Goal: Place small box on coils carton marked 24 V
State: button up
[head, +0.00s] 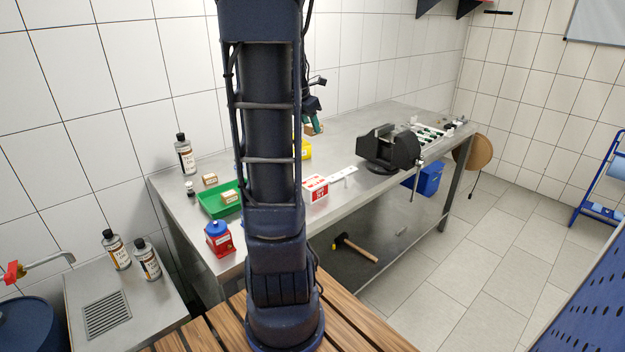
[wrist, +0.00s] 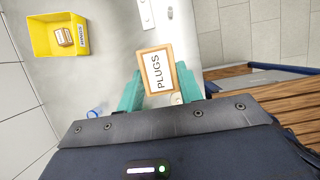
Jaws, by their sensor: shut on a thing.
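My gripper (wrist: 160,88) is shut on a small wooden-coloured box (wrist: 156,72) with a white label reading PLUGS. In the head view my gripper (head: 314,122) holds the small box (head: 317,129) above the far side of the bench, with my arm partly in front. A red and white carton (head: 316,190) stands on the bench just right of my arm; its left part is hidden and its marking is too small to read, so I cannot tell whether it says 24 V. I cannot make out this carton in the wrist view.
A yellow bin (wrist: 40,38) with another small box (wrist: 64,36) in it sits on the bench (head: 345,200). A green tray (head: 209,206), a red container (head: 219,240) and a bottle (head: 184,157) stand left. A dark vise (head: 385,150) stands right, beyond a white strip (head: 343,174).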

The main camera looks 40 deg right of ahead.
notch_tip(320, 180, down, 19)
dwell(0.6)
jog(key=shift+f, duration=0.1)
jog(key=o, duration=1)
jog(key=v, duration=1.2)
jog(key=a+r+m+t+y, duration=0.1)
jog(key=a+r+m, duration=0.35)
jog(key=a, duration=0.45)
jog(key=a+r+m+t+y, duration=0.1)
jog(key=a+r+m+t, duration=0.15)
jog(key=a+m, duration=0.45)
jog(key=s+a+r+m+y, duration=0.1)
jog(key=s+a+r+m, duration=0.1)
jog(key=a, duration=0.6)
jog(key=s+a+r+m+t+y, duration=0.1)
jog(key=s+a+m, duration=0.3)
jog(key=s+a, duration=0.2)
jog(key=shift+s+a+r+y, duration=0.3)
jog(key=shift+a+r, duration=0.1)
jog(key=shift+a, duration=0.7)
jog(key=shift+m, duration=0.25)
